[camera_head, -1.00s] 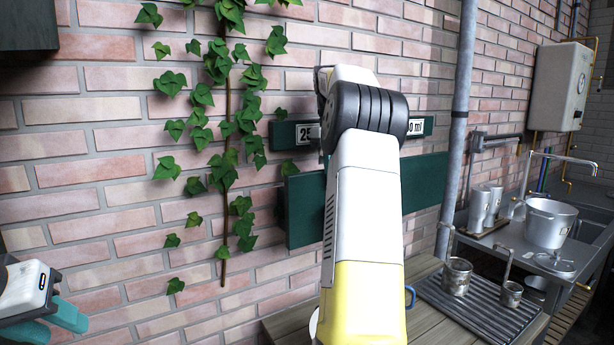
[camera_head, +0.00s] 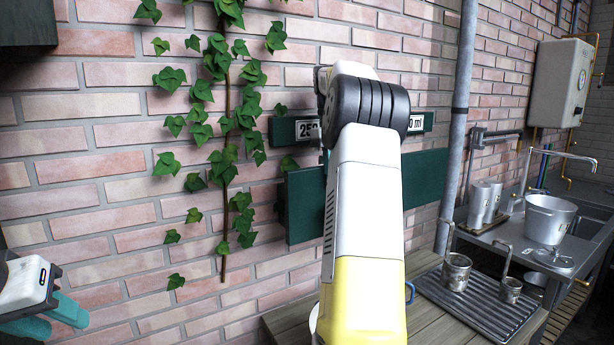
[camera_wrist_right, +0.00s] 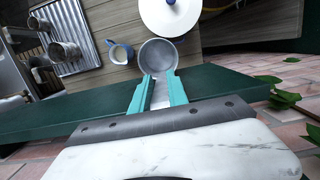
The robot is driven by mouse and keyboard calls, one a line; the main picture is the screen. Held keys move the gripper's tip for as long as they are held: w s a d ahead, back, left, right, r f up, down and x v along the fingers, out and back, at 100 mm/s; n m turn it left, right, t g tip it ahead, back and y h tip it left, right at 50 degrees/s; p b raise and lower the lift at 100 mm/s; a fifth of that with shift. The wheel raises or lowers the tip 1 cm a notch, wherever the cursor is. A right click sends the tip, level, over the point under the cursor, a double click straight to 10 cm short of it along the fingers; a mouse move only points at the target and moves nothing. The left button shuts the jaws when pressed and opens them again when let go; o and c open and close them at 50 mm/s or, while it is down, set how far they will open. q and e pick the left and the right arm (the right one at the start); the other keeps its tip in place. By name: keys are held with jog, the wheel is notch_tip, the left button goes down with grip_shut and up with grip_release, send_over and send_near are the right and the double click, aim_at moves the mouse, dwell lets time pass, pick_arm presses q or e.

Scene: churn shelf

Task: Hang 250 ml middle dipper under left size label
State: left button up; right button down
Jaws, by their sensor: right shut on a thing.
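In the right wrist view, my right gripper (camera_wrist_right: 159,98) is shut on a grey metal dipper (camera_wrist_right: 158,54), whose round cup shows beyond the fingertips. Most of its handle is hidden between the fingers. In the head view my right arm hides this gripper and the dipper. The left size label (camera_head: 308,130), partly covered by my arm, reads about "250" on a dark green board. The right label (camera_head: 415,122) shows only "0 ml". A wider dark green board (camera_head: 304,207) is below; it also crosses the wrist view (camera_wrist_right: 50,113). My left gripper (camera_head: 60,318) is open and empty at lower left.
Two dippers (camera_head: 456,272) (camera_head: 510,290) stand on a ribbed drain tray (camera_head: 480,311). A blue-handled mug (camera_wrist_right: 121,54) and white round lid (camera_wrist_right: 170,18) are on the wooden table (camera_head: 428,318). Ivy (camera_head: 228,120) climbs the brick wall left of the boards; a grey pipe (camera_head: 461,110) stands right.

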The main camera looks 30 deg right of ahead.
jog(key=shift+w+a+f, duration=0.1)
jog(key=shift+f, duration=0.45)
jog(key=shift+w+a+f, duration=0.1)
jog(key=shift+f, duration=0.4)
dwell(0.4)
jog(key=c, duration=1.2)
grip_release()
jog(key=s+d, duration=0.1)
jog(key=s, duration=0.7)
jog(key=shift+r, duration=0.1)
